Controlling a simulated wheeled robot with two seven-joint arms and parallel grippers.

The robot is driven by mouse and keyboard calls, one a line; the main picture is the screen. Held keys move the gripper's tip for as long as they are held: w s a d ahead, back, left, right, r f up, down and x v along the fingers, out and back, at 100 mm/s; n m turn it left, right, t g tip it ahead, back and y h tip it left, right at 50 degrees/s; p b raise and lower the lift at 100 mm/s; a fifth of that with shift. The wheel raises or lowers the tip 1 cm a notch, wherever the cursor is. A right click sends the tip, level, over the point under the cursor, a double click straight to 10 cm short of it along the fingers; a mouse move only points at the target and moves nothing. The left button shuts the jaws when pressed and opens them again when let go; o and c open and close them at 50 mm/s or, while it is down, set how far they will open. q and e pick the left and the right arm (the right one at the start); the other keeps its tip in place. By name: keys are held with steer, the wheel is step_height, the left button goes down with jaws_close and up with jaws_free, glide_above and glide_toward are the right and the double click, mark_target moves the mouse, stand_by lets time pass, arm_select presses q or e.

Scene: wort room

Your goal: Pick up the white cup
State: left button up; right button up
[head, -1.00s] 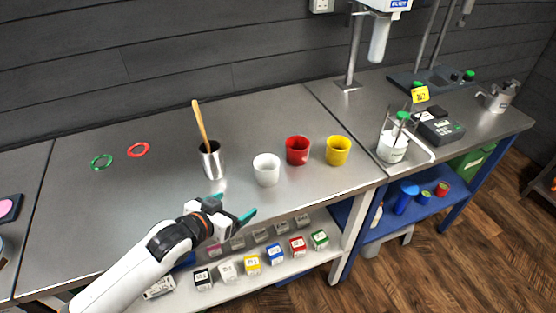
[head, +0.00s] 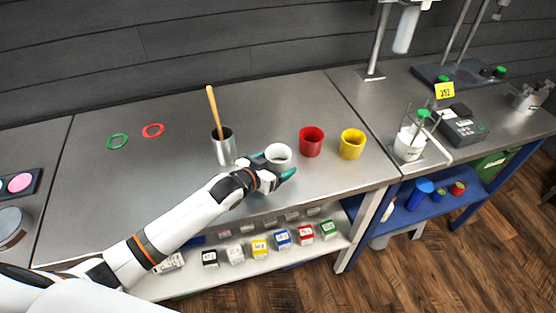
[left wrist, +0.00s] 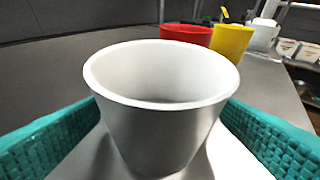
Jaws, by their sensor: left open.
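The white cup (head: 278,154) stands upright on the grey bench, between a metal beaker and a red cup in the head view. In the left wrist view the white cup (left wrist: 160,110) fills the middle. My left gripper (head: 275,165) is open, with one teal finger on each side of the cup. Its fingers (left wrist: 160,150) show at the lower left and lower right of the wrist view. I cannot tell whether they touch the cup. My right gripper is not in view.
The red cup (head: 311,141) and yellow cup (head: 352,144) stand right of the white cup. The metal beaker (head: 224,150) with a wooden stick stands close on its left. Green (head: 117,142) and red (head: 153,130) rings lie farther left, with clear bench around them.

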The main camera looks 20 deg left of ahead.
arm_select(q)
steer(key=shift+x, duration=1.15)
steer(key=shift+s, duration=0.1)
steer(key=c, duration=1.1)
steer(key=shift+r, duration=0.25)
steer(key=shift+r+b, duration=0.5)
steer(key=shift+r, duration=4.3)
